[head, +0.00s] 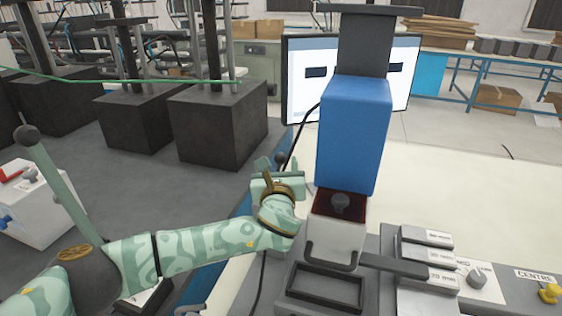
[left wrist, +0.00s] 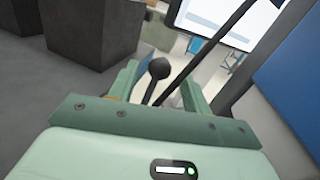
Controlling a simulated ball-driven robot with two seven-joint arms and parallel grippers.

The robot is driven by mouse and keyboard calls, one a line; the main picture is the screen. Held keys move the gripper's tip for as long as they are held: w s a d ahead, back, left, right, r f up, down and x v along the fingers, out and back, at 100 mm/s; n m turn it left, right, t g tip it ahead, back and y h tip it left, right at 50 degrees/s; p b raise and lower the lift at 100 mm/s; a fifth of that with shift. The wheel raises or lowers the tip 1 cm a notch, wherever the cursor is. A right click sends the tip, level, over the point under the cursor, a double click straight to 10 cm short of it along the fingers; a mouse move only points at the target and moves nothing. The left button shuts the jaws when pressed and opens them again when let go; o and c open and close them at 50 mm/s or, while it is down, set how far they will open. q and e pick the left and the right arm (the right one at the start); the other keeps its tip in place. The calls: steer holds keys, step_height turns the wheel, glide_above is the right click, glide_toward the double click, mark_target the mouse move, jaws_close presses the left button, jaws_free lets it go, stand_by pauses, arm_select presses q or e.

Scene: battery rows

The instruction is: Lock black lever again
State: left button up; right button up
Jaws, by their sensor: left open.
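A black lever with a round knob (left wrist: 158,68) shows in the left wrist view, between the two fingers of my left gripper (left wrist: 160,92). Its stem runs down behind the gripper's palm edge, and its base is hidden. I see clear gaps on both sides of the knob and cannot tell its depth relative to the fingertips. In the head view my left gripper (head: 268,168) is open, just left of the blue press column (head: 352,135). My right gripper is not in view.
A thin black cable (head: 297,140) hangs beside the gripper, in front of the monitor (head: 300,75). Control boxes (head: 430,255) sit at the lower right. The pale tabletop (head: 450,185) is clear.

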mark_target(280, 162)
arm_select(q)
steer(key=w, duration=0.1)
steer(key=w+b, duration=0.1)
steer(key=shift+w+d+f, duration=0.15)
steer(key=shift+w+f, duration=0.1)
steer(key=shift+w, duration=0.1)
steer(key=shift+w+r, duration=0.15)
steer(key=shift+w, duration=0.2)
steer(key=shift+r, duration=0.1)
